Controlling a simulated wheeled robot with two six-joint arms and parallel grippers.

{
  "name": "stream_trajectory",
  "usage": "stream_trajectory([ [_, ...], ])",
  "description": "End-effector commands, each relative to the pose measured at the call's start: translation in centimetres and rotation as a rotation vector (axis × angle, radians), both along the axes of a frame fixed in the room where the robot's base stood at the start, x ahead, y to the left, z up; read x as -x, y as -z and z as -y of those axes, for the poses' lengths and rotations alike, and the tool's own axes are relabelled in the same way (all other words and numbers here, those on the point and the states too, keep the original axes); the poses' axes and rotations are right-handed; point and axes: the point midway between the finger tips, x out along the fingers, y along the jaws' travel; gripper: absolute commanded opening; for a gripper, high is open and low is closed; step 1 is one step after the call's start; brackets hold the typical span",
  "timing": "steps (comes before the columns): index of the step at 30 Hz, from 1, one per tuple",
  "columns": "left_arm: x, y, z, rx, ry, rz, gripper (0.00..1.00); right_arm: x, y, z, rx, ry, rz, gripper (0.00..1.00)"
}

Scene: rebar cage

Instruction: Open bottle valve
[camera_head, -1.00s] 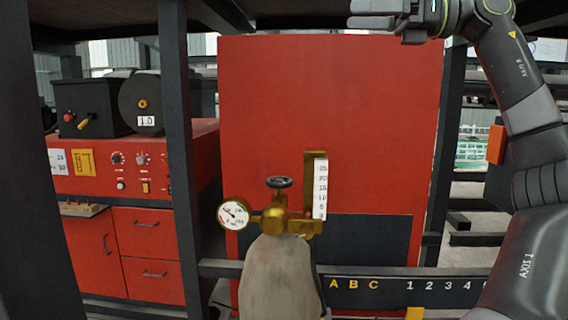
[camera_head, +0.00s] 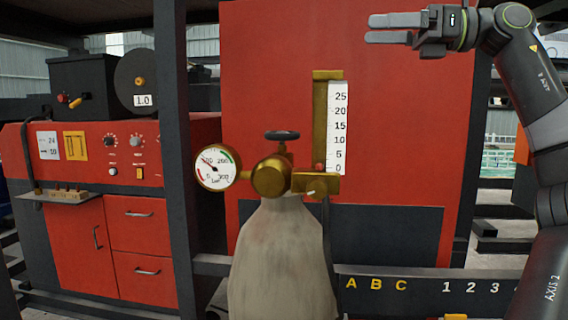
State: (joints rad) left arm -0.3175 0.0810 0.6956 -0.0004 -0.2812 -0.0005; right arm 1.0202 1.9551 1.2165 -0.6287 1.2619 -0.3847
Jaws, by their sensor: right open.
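A grey gas bottle (camera_head: 283,262) stands upright at the centre of the head view. On its top is a brass regulator (camera_head: 270,177) with a dark round valve handwheel (camera_head: 282,135) above it. A round pressure gauge (camera_head: 217,167) sits on its left side and a white scale (camera_head: 338,128) marked up to 25 on its right. My right gripper (camera_head: 368,30) is at the upper right, open and empty, its fingers pointing left. It is well above and right of the handwheel, apart from it. My left gripper is not in view.
A large red panel (camera_head: 400,110) stands behind the bottle. Dark posts (camera_head: 174,120) rise left and right of it. A red cabinet (camera_head: 75,230) with drawers is at the left. A dark rail (camera_head: 420,284) with letters and numbers runs low at the right.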

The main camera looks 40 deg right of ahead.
Motion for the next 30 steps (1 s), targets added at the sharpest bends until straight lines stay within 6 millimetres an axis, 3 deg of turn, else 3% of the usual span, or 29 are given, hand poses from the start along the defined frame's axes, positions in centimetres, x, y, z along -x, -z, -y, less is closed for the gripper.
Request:
stream_trajectory([
  [1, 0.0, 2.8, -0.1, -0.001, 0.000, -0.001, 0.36, 0.0, 2.8, 0.0, 0.000, 0.000, 0.000, 0.82],
  [15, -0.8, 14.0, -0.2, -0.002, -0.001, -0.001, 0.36, 0.0, 14.6, 0.0, 0.000, 0.000, 0.000, 0.82],
  [22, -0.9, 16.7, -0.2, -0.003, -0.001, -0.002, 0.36, 0.0, 17.5, 0.0, 0.000, 0.000, 0.000, 0.82],
  [30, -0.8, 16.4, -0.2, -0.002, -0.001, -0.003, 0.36, -1.1, 17.4, -0.8, 0.002, -0.001, -0.002, 0.82],
])
